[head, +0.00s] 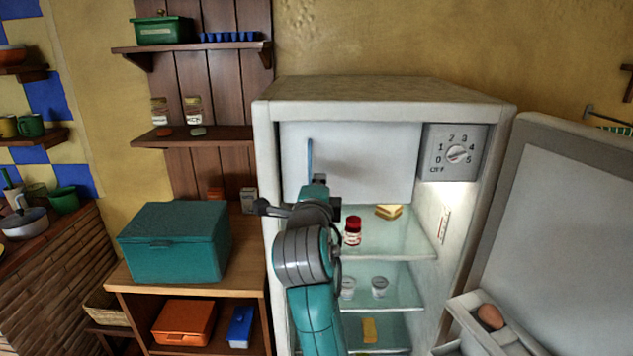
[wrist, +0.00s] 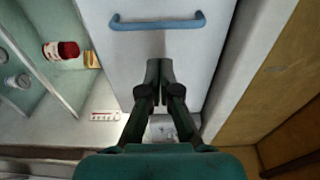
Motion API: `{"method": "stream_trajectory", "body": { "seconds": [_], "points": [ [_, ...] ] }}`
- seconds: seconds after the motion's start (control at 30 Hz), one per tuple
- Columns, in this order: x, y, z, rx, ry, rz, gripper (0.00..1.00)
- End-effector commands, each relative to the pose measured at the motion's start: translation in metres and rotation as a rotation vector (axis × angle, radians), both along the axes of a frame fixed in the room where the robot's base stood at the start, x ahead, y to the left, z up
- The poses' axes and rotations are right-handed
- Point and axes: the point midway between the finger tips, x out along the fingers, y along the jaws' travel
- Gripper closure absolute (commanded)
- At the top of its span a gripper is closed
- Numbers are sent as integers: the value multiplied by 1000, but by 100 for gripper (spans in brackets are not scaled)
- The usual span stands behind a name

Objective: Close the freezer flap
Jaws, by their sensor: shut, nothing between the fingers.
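The freezer flap (head: 375,160) is the white panel across the top of the open fridge, with an upright blue handle (head: 309,155) near its left edge. It looks flat in its opening beside the dial panel; I cannot tell whether a small gap is left. My gripper (head: 320,182) is in front of the flap's lower left part, partly hidden by my own arm. In the wrist view, my gripper (wrist: 159,68) is shut and empty, its tips at the flap (wrist: 195,55) beside the blue handle (wrist: 157,22). I cannot tell whether they touch it.
The fridge door (head: 560,220) stands wide open at the right, with an egg (head: 490,316) in its shelf. A red-lidded jar (head: 352,232), a yellow item (head: 388,211) and small cups (head: 379,287) sit on glass shelves below the flap. A teal box (head: 175,243) stands at left.

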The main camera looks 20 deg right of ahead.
Motion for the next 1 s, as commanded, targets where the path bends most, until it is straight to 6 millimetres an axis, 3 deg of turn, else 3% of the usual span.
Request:
{"method": "stream_trajectory", "body": {
  "seconds": [0.5,0.7,0.87,1.0],
  "points": [
    [-64,37,0,-1,1,1,100],
    [-75,42,-4,-8,8,3,100],
    [-79,41,-35,-99,52,30,100],
    [-88,40,-83,-245,119,83,100]
  ]
}}
